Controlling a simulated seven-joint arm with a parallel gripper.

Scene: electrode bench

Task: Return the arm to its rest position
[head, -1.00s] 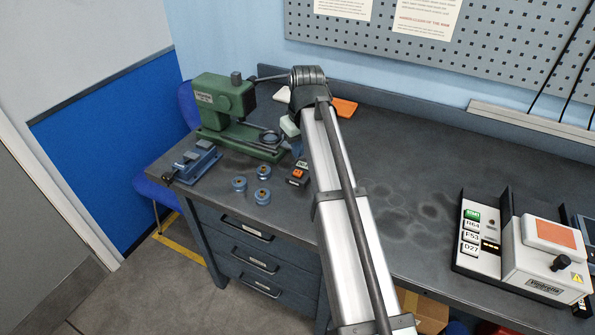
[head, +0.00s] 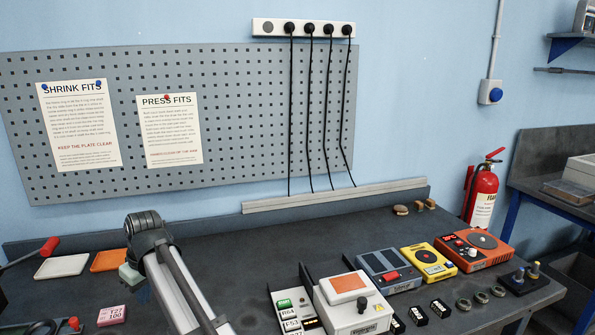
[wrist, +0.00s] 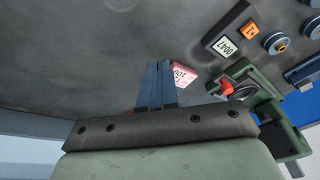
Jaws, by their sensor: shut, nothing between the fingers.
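In the wrist view my gripper (wrist: 157,66) has its two blue fingers together with nothing between them. The fingers point over the dark bench top. A pink block (wrist: 184,73) with a printed label lies close beside the fingertips in that picture; I cannot tell the height gap. In the head view my arm (head: 178,290) rises from the bottom edge, and the pale green gripper body (head: 130,276) shows left of it. The fingers are mostly hidden behind the arm there. The pink block (head: 111,315) stands left of the arm.
Left of the arm lie an orange tray (head: 108,260) and a white tray (head: 62,266). A green press (wrist: 275,120) is near the gripper. Right of the arm stand a white device (head: 352,304) and a yellow device (head: 429,263). The bench behind the arm is clear.

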